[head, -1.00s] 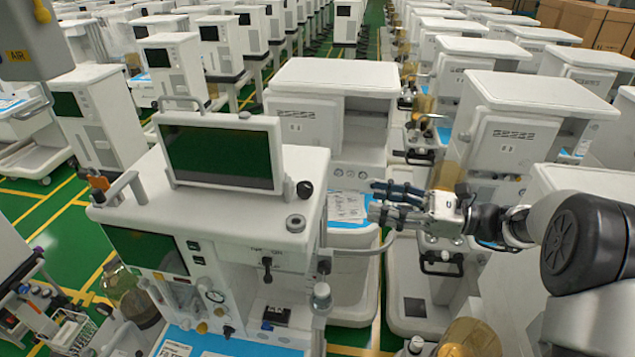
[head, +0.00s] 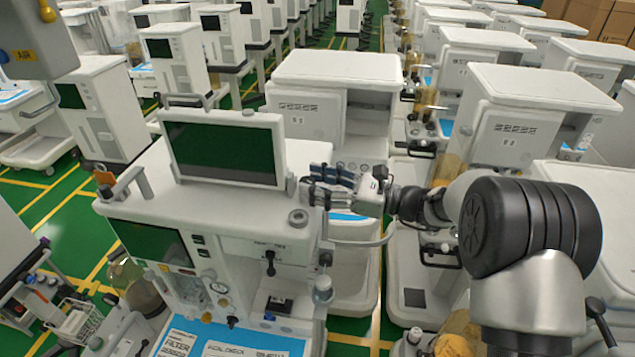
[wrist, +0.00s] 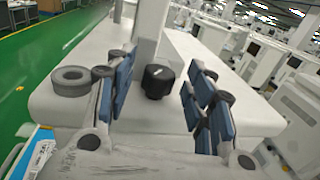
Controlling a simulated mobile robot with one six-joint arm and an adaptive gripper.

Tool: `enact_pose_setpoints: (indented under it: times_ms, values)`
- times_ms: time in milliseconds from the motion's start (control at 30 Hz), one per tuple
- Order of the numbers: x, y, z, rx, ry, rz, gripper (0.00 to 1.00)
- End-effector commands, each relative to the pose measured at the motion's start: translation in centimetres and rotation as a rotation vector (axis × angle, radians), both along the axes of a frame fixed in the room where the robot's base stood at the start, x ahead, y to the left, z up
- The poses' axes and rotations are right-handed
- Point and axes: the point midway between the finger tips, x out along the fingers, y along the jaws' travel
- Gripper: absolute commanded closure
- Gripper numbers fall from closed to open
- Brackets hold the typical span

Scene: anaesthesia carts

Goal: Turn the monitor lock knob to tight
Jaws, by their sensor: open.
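The monitor lock knob (wrist: 158,81) is a small black knob with a light mark on its face, at the monitor's side. In the wrist view it stands between the two blue-padded fingers of my gripper (wrist: 160,98), with gaps on both sides. My gripper is open and touches nothing that I can see. In the head view my gripper (head: 318,184) is at the right edge of the monitor (head: 222,150) and hides the knob. The monitor has a dark green screen and stands on top of the white cart (head: 150,185).
A grey round ring-shaped part (head: 298,217) sits on the cart top close to my gripper; it also shows at left in the wrist view (wrist: 72,80). A second white cart (head: 335,72) stands behind. Free air lies above the cart top.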

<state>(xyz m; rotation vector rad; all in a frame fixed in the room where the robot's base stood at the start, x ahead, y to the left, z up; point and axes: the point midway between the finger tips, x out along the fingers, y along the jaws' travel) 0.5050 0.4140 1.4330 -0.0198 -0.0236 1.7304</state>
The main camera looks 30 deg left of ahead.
Motion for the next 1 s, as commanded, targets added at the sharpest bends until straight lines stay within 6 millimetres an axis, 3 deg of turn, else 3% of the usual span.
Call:
enact_pose_setpoints:
  times_ms: [133, 800, 1000]
  values:
    - [0.01, -0.02, -0.02, 0.0, 0.0, 0.0, 0.51]
    - [0.04, -0.04, 0.0, 0.0, 0.0, -0.001, 0.95]
    - [-0.05, -0.06, -0.01, 0.0, -0.001, -0.017, 0.95]
